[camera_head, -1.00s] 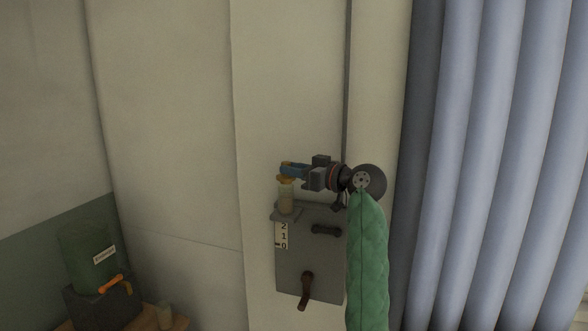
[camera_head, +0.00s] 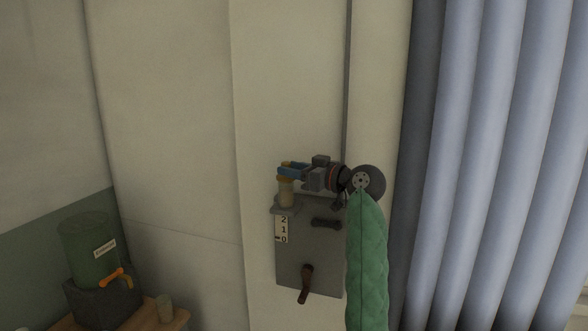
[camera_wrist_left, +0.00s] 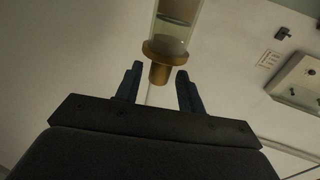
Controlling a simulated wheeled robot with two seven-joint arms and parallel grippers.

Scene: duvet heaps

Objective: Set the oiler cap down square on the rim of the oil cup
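The oil cup (camera_head: 286,197) is a pale glass cylinder on a small ledge on top of the grey wall box. The brass oiler cap (camera_head: 286,179) is at its top. In the left wrist view the cap (camera_wrist_left: 165,52) has a wide flange against the end of the glass (camera_wrist_left: 178,22) and a narrow knob towards me. I see no clear gap or tilt there. My left gripper (camera_head: 284,170) is at the cap; its blue fingers (camera_wrist_left: 158,85) stand apart on both sides of the knob, with space showing on each side. My right gripper is not in view.
The grey box (camera_head: 308,258) carries a number plate (camera_head: 281,229), a dark handle (camera_head: 326,223) and a brown lever (camera_head: 306,284). A pale blue curtain (camera_head: 500,160) hangs at right.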

